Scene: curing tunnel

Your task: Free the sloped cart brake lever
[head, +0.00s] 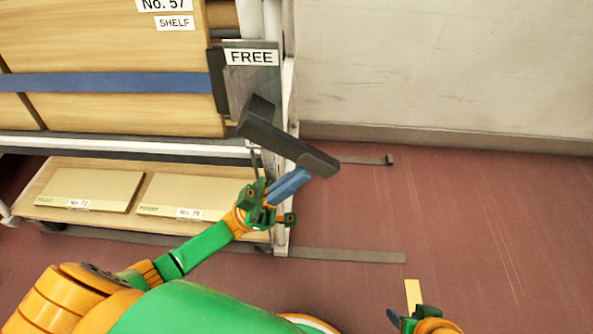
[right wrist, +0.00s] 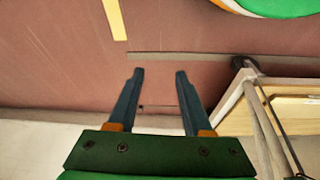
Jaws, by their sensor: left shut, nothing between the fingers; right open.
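The dark grey brake lever (head: 285,143) slopes down to the right from its pivot on the cart's end post. A grey plate with a "FREE" label (head: 251,57) is above the pivot. My left gripper (head: 301,178) is shut and empty, its blue fingers just under the lever's lower right end. I cannot tell whether they touch it. My right gripper (right wrist: 159,73) is open and empty over the floor in the right wrist view.
The cart's shelf (head: 60,164) holds flat boards labelled with numbers, below large boxes (head: 110,110) with a blue band. Grey rails lie on the red floor (head: 450,210). A yellow strip (head: 413,294) is near my right arm. A pale wall (head: 450,60) stands behind; the floor at right is clear.

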